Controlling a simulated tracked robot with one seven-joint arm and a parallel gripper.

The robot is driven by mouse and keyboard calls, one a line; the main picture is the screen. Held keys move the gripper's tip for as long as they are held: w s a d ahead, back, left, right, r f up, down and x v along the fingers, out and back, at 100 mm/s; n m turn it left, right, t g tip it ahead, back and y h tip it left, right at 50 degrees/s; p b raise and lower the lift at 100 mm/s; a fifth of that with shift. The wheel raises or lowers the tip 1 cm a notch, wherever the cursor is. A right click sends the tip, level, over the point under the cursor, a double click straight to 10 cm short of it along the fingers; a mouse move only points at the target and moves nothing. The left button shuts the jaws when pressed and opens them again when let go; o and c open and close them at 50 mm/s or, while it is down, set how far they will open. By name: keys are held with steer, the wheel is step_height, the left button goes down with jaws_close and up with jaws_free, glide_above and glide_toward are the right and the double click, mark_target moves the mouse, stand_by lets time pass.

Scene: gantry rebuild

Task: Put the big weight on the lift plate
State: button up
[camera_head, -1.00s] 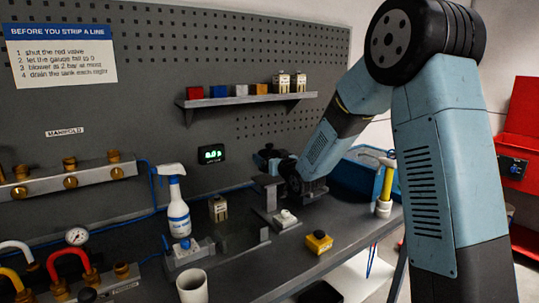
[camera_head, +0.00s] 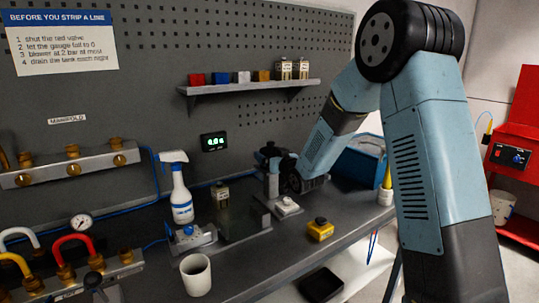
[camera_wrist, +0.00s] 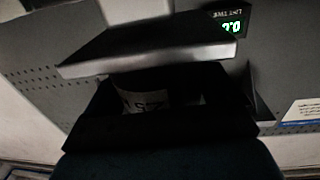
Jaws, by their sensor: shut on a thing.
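My gripper (camera_head: 287,180) is at the far side of the bench, at the end of my blue arm, small and dark in the head view. In the wrist view my gripper (camera_wrist: 155,125) is shut on a dark thing with a pale, marked face (camera_wrist: 150,100), probably the big weight; its outline is mostly hidden. A grey flat plate (camera_wrist: 150,50), probably the lift plate, shows just above the jaws in that view. I cannot tell whether the held thing touches it. A dark rounded thing (camera_head: 268,153) shows beside my gripper in the head view.
A green-lit display (camera_head: 213,142) hangs on the pegboard behind. A spray bottle (camera_head: 181,195), a white cup (camera_head: 195,274), a yellow box (camera_head: 320,229) and a blue bin (camera_head: 358,165) stand around the bench. A shelf (camera_head: 250,87) is above. My arm hides part of the right side.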

steer(key=o, duration=1.8)
steer(key=shift+r, duration=0.1)
steer(key=s+d+r+m+g+h, duration=0.2)
steer(key=s+d+r+h, duration=0.2)
steer(key=s+d, duration=0.65)
steer(key=s+d+r+m+g+h, duration=0.15)
steer(key=s+d+r+h, duration=0.25)
steer(key=s+d, duration=0.6)
steer(key=s+d+g, duration=0.1)
steer(key=s+g, duration=0.1)
steer(key=s, duration=0.6)
steer(key=s+d+m+g, duration=0.1)
steer(key=s+g, duration=0.1)
steer(key=s, duration=0.6)
steer(key=s+d+r+m+g+h, duration=0.1)
steer(key=s+g, duration=0.1)
steer(key=s, duration=0.7)
steer(key=shift+d+m+g, duration=0.15)
steer(key=shift+m+g, duration=0.1)
